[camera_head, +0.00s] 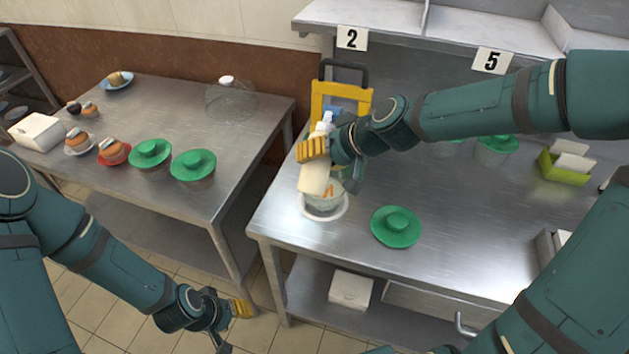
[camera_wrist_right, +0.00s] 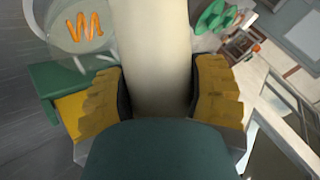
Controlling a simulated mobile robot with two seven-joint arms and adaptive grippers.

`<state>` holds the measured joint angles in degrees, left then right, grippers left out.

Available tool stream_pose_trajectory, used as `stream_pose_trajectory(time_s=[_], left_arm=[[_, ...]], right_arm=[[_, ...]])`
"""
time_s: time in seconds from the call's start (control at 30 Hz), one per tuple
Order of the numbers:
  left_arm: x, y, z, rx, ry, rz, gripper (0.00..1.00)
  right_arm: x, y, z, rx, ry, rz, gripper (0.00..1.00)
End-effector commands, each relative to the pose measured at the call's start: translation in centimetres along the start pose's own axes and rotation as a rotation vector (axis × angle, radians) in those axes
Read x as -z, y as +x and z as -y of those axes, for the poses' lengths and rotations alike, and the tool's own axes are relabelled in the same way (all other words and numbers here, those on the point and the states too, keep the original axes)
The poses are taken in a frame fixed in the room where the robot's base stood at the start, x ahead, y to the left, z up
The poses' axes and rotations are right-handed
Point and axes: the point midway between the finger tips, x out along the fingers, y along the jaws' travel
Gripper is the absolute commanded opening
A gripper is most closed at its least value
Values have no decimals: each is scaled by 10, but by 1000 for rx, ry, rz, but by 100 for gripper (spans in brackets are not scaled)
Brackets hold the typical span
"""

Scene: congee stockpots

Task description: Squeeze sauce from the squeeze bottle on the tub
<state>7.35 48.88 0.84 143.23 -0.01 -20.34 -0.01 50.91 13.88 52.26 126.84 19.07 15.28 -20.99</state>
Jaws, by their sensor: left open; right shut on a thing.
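A cream squeeze bottle (camera_head: 314,180) is held tilted above the tub (camera_head: 325,203), close over its opening. In the right wrist view, the bottle (camera_wrist_right: 155,50) stands between the two yellow finger pads of my right gripper (camera_wrist_right: 157,92), which is shut on it. The tub stands on a white saucer (camera_head: 343,212). Orange sauce (camera_wrist_right: 83,27) lies in a zigzag line in the tub (camera_wrist_right: 98,42). The bottle hides part of the tub in the head view, and its tip is hidden. My left gripper (camera_head: 240,308) is open and empty, low at the front, beside the steel table.
A green lid (camera_head: 397,227) lies on the steel table (camera_head: 285,222) right of the tub. A yellow-framed thing (camera_head: 343,92) stands behind the right gripper. Green-lidded tubs (camera_head: 150,153) and red and white dishes stand on the left table (camera_head: 215,130). A gap separates the tables.

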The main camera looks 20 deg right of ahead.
Motion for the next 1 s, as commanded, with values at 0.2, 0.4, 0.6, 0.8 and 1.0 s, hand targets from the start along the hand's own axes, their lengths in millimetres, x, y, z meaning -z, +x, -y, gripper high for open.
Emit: stream_pose_trajectory(time_s=[0.2,0.4,0.6,0.8,1.0], left_arm=[[0,-24,-9,-1,0,6,47],[-3,-45,-17,-2,-2,16,47],[-2,-49,-19,-1,-3,15,47],[-1,-49,-19,-1,-4,14,47],[-1,-49,-18,-1,-4,14,47]], right_arm=[[40,-37,21,-100,-226,-203,44],[65,-57,33,-170,-398,-353,44],[84,-70,40,-226,-527,-469,44],[90,-75,42,-244,-572,-509,44],[90,-75,42,-244,-573,-511,44]])
